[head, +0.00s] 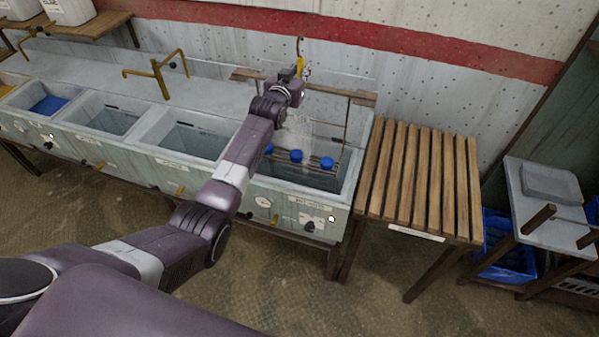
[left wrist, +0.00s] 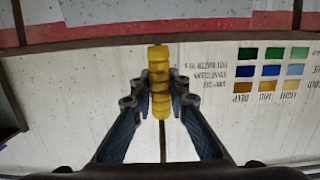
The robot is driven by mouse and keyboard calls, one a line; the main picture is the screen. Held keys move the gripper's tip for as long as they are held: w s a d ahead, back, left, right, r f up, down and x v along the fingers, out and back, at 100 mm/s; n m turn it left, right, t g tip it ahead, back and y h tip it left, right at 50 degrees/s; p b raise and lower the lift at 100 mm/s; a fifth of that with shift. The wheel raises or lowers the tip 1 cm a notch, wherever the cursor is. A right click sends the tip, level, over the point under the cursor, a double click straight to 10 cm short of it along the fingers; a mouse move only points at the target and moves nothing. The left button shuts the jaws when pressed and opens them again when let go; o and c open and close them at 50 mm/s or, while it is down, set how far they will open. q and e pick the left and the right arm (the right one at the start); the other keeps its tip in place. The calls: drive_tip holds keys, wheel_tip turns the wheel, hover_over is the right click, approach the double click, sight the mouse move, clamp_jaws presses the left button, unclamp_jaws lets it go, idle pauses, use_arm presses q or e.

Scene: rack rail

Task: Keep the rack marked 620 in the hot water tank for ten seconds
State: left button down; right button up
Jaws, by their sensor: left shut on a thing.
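My left gripper (head: 300,75) is above the rightmost tank (head: 346,184). It is shut on a yellow ribbed handle (left wrist: 160,82), which stands between its fingers in the left wrist view. Below it, a rack with several blue-topped items (head: 297,156) sits down inside the rightmost tank, its lower part hidden by the tank's front wall and shade. My arm hides part of the tank's left side. The rack's number and the tank's label are too small to read. My right gripper is out of view.
Other tanks (head: 193,140) stand in a row to the left, with brass taps behind. A slatted wooden bench (head: 424,185) stands right of the tank and is empty. A wooden bar frame rises behind the tank. A colour chart (left wrist: 271,72) hangs on the wall.

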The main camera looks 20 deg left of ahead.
use_arm(q)
drive_tip(key=shift+w, duration=0.1)
wheel_tip(320, 180, down, 18)
drive_tip(key=b, duration=1.5)
idle(5.6)
